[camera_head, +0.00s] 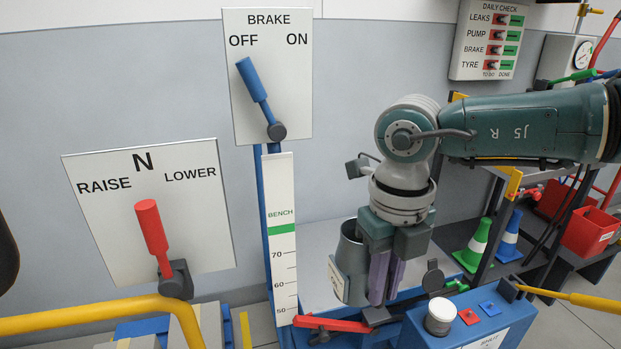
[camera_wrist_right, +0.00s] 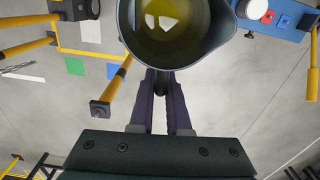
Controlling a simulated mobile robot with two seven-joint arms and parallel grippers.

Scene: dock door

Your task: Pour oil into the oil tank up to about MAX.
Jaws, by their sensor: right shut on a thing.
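A grey metal jug (camera_head: 352,255) hangs upright in my right gripper (camera_head: 383,290), whose purple fingers are shut on its handle. In the right wrist view the jug (camera_wrist_right: 177,58) shows from above with yellow oil inside, and the gripper fingers (camera_wrist_right: 163,100) close on its handle. A blue unit (camera_head: 415,327) with a round white-topped fitting (camera_head: 440,315) stands at the bottom, just right of the jug. It also shows in the right wrist view (camera_wrist_right: 285,6). I cannot make out a MAX mark, nor tell whether this unit is the oil tank. My left gripper is not in view.
The brake lever (camera_head: 254,80) points to OFF. The red RAISE/LOWER lever (camera_head: 151,228) stands near N. A bench scale (camera_head: 282,230) rises left of the jug. Yellow rail (camera_head: 80,318) crosses the lower left. Cones (camera_head: 475,245) and a red bin (camera_head: 590,230) stand right.

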